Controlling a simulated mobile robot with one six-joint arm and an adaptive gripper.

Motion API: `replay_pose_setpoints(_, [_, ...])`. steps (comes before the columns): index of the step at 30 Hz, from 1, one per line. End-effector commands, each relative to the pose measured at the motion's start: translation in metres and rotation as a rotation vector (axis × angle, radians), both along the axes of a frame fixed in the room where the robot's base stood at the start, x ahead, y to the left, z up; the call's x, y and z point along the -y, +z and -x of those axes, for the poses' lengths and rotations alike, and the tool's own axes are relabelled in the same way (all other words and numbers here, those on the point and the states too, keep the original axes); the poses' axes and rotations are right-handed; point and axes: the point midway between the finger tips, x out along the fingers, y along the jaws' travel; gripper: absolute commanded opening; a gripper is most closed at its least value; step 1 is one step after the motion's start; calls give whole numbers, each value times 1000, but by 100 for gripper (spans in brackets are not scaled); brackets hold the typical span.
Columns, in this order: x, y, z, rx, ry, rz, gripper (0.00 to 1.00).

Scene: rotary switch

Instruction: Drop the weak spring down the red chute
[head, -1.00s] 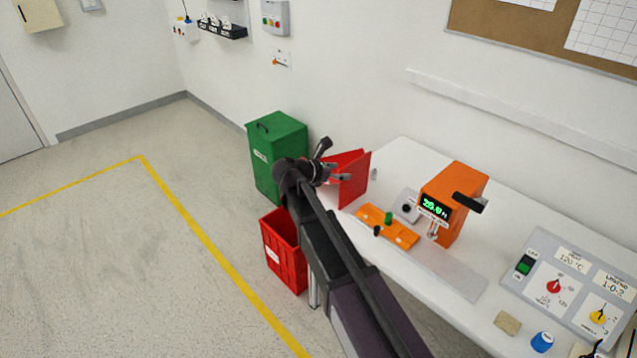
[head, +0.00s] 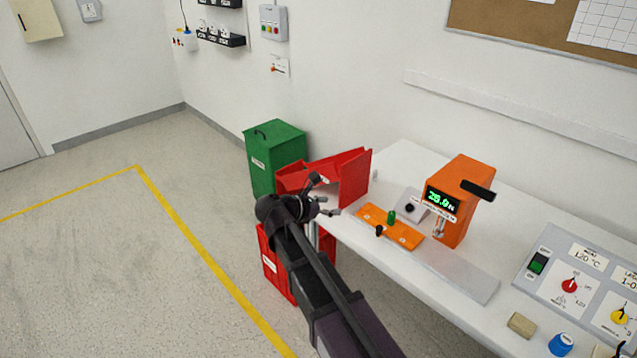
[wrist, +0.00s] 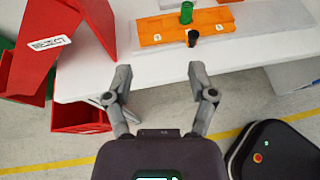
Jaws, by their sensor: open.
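The red chute (head: 352,178) stands at the left end of the white table; it also shows at the upper left of the wrist view (wrist: 75,35). My gripper (head: 325,196) is open and empty, in front of the chute near the table's edge. In the wrist view its spread fingers (wrist: 158,78) have nothing between them. An orange tray (head: 403,232) bears a green upright piece (head: 391,217) and a small black piece (head: 379,230). Both also show in the wrist view, green (wrist: 187,12) and black (wrist: 192,38). I cannot tell which piece is the weak spring.
An orange tester (head: 462,200) with a lit display stands behind the tray, a grey dial box (head: 410,205) beside it. A red crate (head: 270,262) is below the chute and a green bin (head: 275,155) behind. A control panel (head: 590,290) lies at the right.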

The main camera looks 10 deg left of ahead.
Motion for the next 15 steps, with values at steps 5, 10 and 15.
replay_pose_setpoints(5, [-1,-18,14,0,-3,0,72])
replay_pose_setpoints(10, [-2,-27,22,2,-5,0,72])
replay_pose_setpoints(15, [-3,-31,27,1,-6,0,72])
